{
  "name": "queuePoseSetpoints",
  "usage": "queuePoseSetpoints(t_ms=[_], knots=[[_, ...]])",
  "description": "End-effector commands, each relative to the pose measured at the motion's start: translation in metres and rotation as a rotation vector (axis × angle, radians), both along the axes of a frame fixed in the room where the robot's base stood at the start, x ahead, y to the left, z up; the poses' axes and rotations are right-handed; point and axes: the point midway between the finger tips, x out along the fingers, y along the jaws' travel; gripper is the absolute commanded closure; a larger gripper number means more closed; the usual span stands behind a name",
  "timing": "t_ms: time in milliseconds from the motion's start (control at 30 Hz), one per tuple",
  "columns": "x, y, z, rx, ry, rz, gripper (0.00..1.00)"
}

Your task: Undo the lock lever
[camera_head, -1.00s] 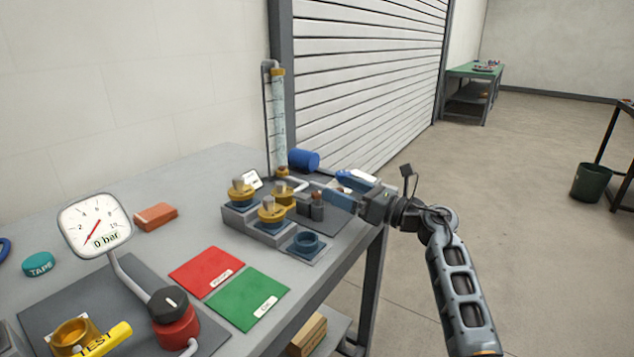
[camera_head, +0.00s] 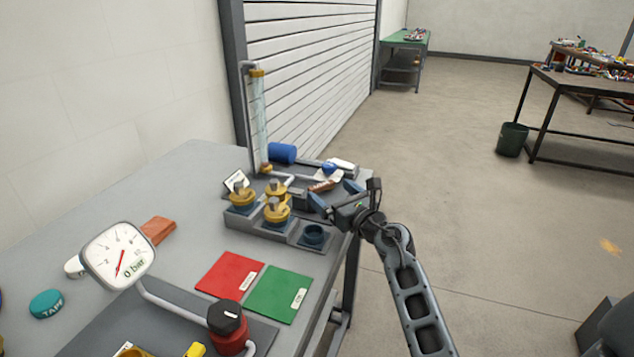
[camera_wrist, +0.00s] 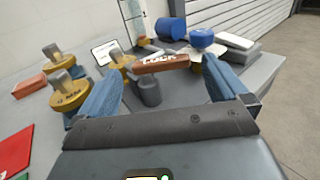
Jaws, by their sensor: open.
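The lock lever is an orange-brown bar marked LOCK (camera_wrist: 160,64) in the wrist view. It lies between the fingers of my gripper (camera_wrist: 160,92), farther out than the fingertips appear to grip. In the head view the lever (camera_head: 323,185) shows small near the back right of the bench, just beyond my gripper (camera_head: 335,197). My gripper is open, with a blue finger on each side and nothing held. A dark grey cylinder (camera_wrist: 150,92) stands below the lever's left end. Whether a finger touches the lever cannot be told.
Yellow fittings with grey stems (camera_head: 277,209) stand in a grey rack to the left. A clear upright tube (camera_head: 258,120), a blue cylinder (camera_head: 281,153) and a white block (camera_head: 341,164) are behind. Red (camera_head: 229,274) and green (camera_head: 278,293) mats lie in front.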

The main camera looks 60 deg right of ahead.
Motion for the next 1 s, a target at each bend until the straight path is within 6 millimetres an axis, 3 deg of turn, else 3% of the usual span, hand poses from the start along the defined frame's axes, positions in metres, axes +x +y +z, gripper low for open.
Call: queuePoseSetpoints(t_ms=[300,700,1000], knots=[[0.038,-0.024,0.001,0.001,-0.001,0.002,0.00],[0.044,-0.028,0.000,0.001,-0.001,0.002,0.00],[0.044,-0.028,0.000,0.001,-0.001,0.002,0.29]])
